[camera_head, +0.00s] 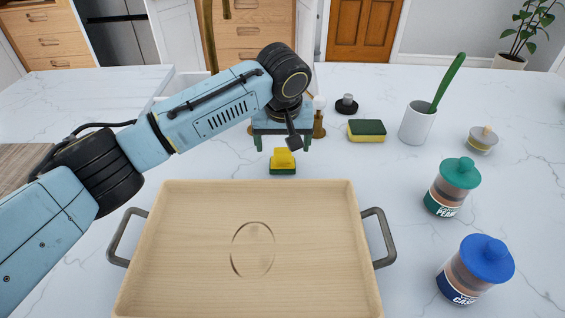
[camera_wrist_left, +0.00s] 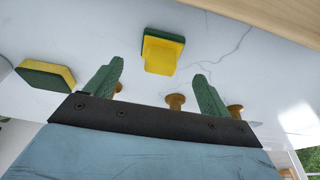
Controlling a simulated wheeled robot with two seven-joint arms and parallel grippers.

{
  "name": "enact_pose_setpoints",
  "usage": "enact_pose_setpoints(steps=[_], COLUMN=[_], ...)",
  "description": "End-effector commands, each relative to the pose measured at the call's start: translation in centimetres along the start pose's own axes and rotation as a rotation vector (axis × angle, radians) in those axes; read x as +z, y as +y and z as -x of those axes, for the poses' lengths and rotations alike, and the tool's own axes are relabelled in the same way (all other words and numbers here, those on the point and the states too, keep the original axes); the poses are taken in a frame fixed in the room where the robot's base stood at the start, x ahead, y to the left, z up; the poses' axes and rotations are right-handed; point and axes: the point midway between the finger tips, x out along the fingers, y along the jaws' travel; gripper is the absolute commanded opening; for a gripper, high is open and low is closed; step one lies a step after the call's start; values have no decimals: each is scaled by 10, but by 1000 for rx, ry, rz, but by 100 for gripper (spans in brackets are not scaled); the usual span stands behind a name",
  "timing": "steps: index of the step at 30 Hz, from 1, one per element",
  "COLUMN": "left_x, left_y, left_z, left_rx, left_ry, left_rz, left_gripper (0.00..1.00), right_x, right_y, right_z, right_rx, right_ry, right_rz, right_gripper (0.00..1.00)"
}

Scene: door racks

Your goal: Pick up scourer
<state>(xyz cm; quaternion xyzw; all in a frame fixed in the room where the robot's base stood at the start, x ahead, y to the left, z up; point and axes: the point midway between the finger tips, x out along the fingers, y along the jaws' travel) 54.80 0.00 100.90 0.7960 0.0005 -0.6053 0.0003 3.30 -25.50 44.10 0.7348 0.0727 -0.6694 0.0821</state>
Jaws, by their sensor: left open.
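A small yellow-and-green scourer (camera_head: 283,168), with a raised yellow part and a dark green base, sits on the white marble counter just behind the wooden tray. It also shows in the left wrist view (camera_wrist_left: 162,50), ahead of the fingers. My left gripper (camera_head: 282,149) is open, with its green fingers pointing down, just behind the scourer and in line with it. In the left wrist view the gap between the fingertips (camera_wrist_left: 158,69) is empty. A yellow sponge with a dark green top (camera_head: 367,131) lies to the right; it also shows in the left wrist view (camera_wrist_left: 45,75).
The wooden tray (camera_head: 190,245) with metal handles fills the front. A brown wooden piece (camera_head: 319,124) stands close to the right finger. A white cup with a green utensil (camera_head: 417,124), a green-lidded jar (camera_head: 452,187) and a blue-lidded jar (camera_head: 475,270) stand right.

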Motion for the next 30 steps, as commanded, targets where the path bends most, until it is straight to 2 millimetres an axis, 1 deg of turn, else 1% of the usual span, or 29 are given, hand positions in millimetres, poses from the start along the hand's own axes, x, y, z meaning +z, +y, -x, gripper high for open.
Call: enact_pose_setpoints(steps=[5,9,13,16,22,30], left_x=[1,1,2,1,1,1], left_y=[0,-1,0,0,0,-1], left_z=[-14,-36,-52,-56,-56,-56], left_rx=[-1,-3,-1,-1,0,0], left_ry=[-1,-1,0,0,0,0], left_rz=[-1,0,-2,-2,-2,-2], left_gripper=[82,82,82,82,82,47], right_x=[3,5,5,4,4,4], right_y=[10,12,12,12,12,13], right_z=[-2,-7,-10,-10,-10,-10], right_rx=[13,15,15,16,16,16], right_ry=[-5,-7,-8,-7,-7,-8], right_rz=[6,7,8,8,8,8], right_gripper=[36,36,36,36,36,36])
